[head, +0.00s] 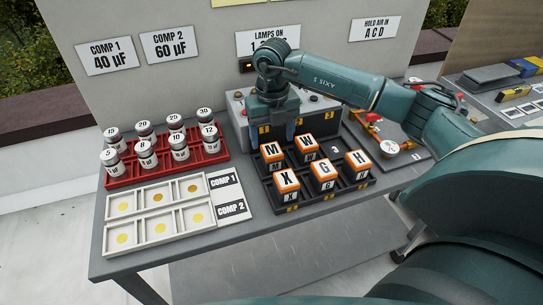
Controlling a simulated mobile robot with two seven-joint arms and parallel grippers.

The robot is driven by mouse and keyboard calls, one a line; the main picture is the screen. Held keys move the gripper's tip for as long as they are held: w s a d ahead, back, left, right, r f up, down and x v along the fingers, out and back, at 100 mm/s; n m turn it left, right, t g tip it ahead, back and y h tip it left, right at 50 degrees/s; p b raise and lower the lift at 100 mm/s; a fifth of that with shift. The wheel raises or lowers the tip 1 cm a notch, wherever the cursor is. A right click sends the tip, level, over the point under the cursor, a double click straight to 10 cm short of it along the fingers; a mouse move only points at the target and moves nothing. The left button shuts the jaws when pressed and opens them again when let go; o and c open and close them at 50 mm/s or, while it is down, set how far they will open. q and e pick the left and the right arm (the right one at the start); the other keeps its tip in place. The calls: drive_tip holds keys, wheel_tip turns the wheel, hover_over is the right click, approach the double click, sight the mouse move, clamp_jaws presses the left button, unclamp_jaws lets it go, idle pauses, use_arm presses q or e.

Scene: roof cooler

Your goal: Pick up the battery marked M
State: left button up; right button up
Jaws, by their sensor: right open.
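The battery marked M (271,155) is an orange and black block with a white label on top. It stands upright at the back left of a black rack (337,189). My right gripper (272,131) is open and points down, just behind and above the M battery in the picture. I see nothing between its fingers, and whether they touch the battery I cannot tell. Other batteries marked W (307,148), X (286,183), G (322,173) and H (358,162) stand in the same rack. My left gripper is out of view.
A grey box (236,106) with numbered slots stands behind the rack. A red rack (165,167) of capacitors and a white compartment tray (160,227) are at left. A gauge with red fittings (389,148) is at right. The table's front is clear.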

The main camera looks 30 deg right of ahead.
sight(272, 149)
drive_tip(key=shift+f+p, duration=0.65)
drive_tip(key=shift+f, duration=2.25)
drive_tip(key=c, duration=1.3)
drive_tip(key=shift+r, duration=0.1)
